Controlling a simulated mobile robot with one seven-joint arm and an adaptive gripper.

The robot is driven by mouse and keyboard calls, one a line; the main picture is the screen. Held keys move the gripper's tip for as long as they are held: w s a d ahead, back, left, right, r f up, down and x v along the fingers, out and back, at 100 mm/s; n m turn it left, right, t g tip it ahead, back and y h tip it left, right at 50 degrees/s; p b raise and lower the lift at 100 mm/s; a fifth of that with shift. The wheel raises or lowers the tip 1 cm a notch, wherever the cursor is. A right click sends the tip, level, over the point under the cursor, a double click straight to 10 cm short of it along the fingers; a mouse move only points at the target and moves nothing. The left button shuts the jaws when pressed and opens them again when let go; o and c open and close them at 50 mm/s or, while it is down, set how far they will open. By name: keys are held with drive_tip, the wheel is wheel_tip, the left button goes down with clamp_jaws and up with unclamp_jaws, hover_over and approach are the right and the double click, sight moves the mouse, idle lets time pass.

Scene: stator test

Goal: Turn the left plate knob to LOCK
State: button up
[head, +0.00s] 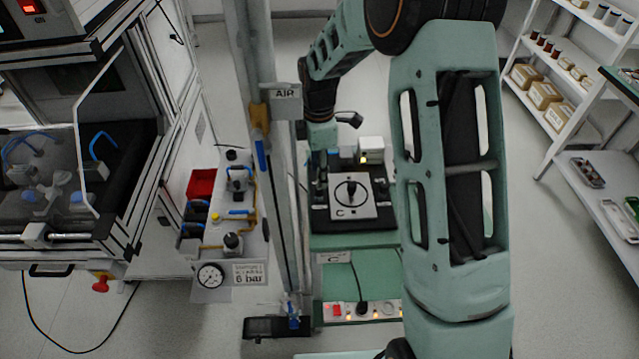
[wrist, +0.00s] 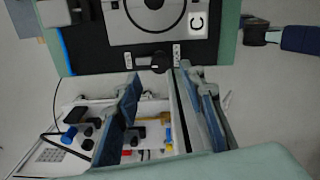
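The grey plate (head: 367,207) marked C lies on a dark base on the green stand, with a dark round dial at its middle. The plate also shows at the top of the wrist view (wrist: 120,28). A small black knob (wrist: 160,62) sits beside the plate's edge, between two small white labels too small to read. Its setting is unclear. My gripper (wrist: 160,75) is open, with a finger on either side of the knob's line in the picture. I cannot tell whether the fingertips reach it. In the head view my gripper (head: 321,160) is above the plate's left side, partly hidden.
A metal post (head: 275,170) with an AIR sign (head: 286,92) stands close left of the stand. The air panel (head: 240,240) with a gauge and blue-handled valves is left of it. A control strip (head: 350,310) runs along the stand's front. Shelves (head: 560,60) stand at right.

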wheel_tip(320, 180, down, 6)
drive_tip(key=shift+r, duration=0.15)
drive_tip(key=shift+c, duration=0.5)
clamp_jaws()
